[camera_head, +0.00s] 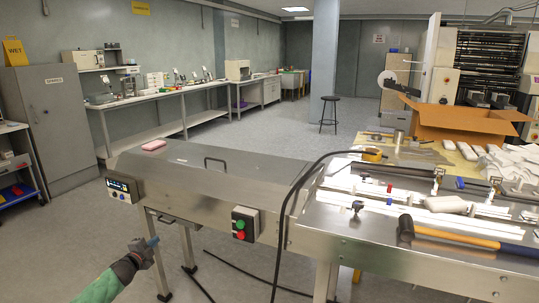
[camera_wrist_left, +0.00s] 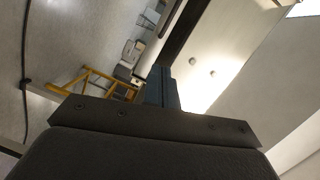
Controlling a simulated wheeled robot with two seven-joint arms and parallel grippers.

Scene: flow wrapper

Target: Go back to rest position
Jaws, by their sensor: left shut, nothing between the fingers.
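My left gripper (camera_head: 152,243) is low at the left of the head view, beside and in front of the flow wrapper (camera_head: 215,185). Its blue fingertips are shut with nothing between them, and they also show in the left wrist view (camera_wrist_left: 162,88). It is apart from the machine, below the control panel (camera_head: 122,188). A pink item (camera_head: 154,145) lies on the machine's steel top. My right gripper is not in view.
A red and green button box (camera_head: 244,224) and a black cable are on the machine's front. A hammer (camera_head: 460,236) lies on the right bench. A cardboard box (camera_head: 465,120) stands behind it. Open floor (camera_head: 60,240) lies to the left.

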